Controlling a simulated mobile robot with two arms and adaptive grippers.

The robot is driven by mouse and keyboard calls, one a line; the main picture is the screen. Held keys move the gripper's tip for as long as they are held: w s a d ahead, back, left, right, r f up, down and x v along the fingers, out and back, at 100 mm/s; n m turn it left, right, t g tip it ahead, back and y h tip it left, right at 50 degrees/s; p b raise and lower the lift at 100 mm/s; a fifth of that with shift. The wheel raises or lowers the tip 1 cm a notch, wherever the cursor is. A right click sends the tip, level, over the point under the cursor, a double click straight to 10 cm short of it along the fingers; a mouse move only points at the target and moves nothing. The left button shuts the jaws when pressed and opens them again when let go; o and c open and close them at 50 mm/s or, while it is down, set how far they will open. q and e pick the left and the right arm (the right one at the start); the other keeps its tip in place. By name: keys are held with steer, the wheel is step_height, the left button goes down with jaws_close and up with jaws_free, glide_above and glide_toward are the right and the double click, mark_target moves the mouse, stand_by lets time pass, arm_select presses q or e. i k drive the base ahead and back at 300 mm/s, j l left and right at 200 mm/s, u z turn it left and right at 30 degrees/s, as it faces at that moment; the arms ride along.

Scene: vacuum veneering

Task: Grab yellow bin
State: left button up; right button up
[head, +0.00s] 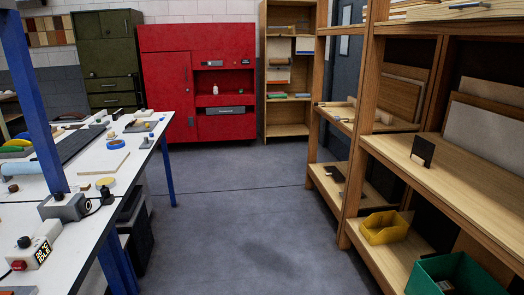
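The yellow bin (384,229) sits on the low shelf of the wooden rack at the right, left of and behind a green bin. It is an open-topped bin and stands upright. Its inside is partly seen and looks empty. Neither of my grippers shows in the head view, so nothing is seen touching the bin.
The green bin (456,277) holds some small items. The wooden rack (345,243) has upright posts and a shelf above the bin. A white worktable (95,221) with blue legs stands at the left. The grey floor (245,215) between is clear. A red cabinet (168,85) stands behind.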

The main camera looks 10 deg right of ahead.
mark_target(383, 227)
steer(key=i+z, duration=0.2)
steer(key=i, duration=0.4)
steer(key=i+j+z, duration=0.1)
steer(key=i+z, duration=0.15)
steer(key=i, duration=0.3)
steer(key=i+j+z, duration=0.2)
steer(key=i, duration=0.4)
